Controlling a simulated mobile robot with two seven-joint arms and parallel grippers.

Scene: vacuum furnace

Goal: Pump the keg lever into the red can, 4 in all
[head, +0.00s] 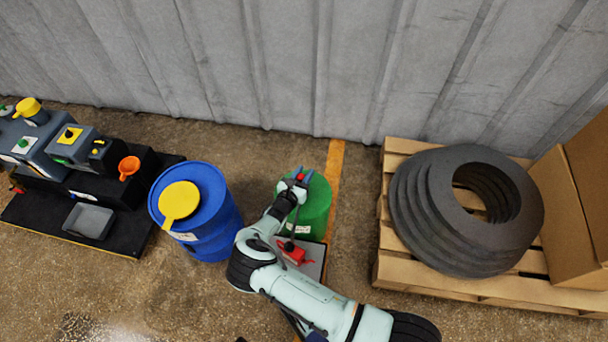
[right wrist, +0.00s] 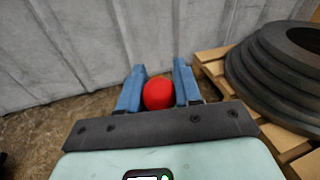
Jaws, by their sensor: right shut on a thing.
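The green keg (head: 317,208) stands near the wall, partly hidden by my right arm. My right gripper (head: 299,179) is over the keg's top. In the right wrist view, the blue fingers of my right gripper (right wrist: 159,90) are shut on a round red knob (right wrist: 159,95), the end of the keg lever. The lever's shaft is hidden. The red can (head: 296,254) sits on a grey plate in front of the keg, partly behind my arm. The spout and the can's opening cannot be made out. My left gripper is not in view.
A blue drum (head: 216,232) with a yellow funnel (head: 179,202) stands left of the keg. A pallet (head: 396,260) with stacked dark rings (head: 420,215) and a cardboard box (head: 570,220) is at right. Machines on a black base (head: 40,222) are at far left. A corrugated wall closes the back.

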